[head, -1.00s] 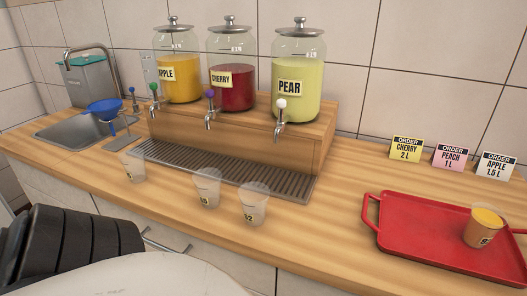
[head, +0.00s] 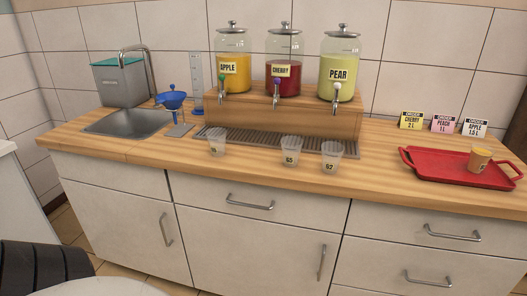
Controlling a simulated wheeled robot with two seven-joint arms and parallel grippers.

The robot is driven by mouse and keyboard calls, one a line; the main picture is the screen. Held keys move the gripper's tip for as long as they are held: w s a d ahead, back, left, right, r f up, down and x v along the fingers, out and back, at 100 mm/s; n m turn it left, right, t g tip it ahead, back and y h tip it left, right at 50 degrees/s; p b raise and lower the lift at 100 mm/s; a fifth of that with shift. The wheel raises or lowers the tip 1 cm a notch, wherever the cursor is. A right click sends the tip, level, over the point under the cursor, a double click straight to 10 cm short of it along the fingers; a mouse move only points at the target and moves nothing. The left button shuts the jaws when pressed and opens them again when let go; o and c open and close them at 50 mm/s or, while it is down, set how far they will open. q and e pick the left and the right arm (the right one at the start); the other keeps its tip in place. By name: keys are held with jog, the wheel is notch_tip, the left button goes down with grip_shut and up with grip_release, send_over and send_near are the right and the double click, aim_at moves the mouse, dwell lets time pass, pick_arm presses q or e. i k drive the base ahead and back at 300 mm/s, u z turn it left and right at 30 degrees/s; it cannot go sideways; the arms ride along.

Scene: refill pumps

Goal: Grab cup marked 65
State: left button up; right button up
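The cup marked 65 (head: 290,158) is a clear, empty-looking plastic cup. It stands upright on the wooden counter, in front of the drip grate, as the middle one of three clear cups. Its black marking faces me and is small but looks like 65. A cup marked 62 (head: 330,164) stands close to its right. Another clear cup (head: 217,148) stands farther left, its marking too small to read. Neither of my grippers shows in the head view.
Apple (head: 233,77), cherry (head: 283,85) and pear (head: 338,87) dispensers stand on a wooden riser behind the drip grate (head: 270,138). A red tray (head: 430,170) holds an orange-filled cup (head: 480,159). Order cards stand behind it. A sink (head: 130,123) and blue funnel (head: 172,100) are left.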

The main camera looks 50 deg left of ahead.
aim_at(290, 153)
jog(key=u, duration=1.65)
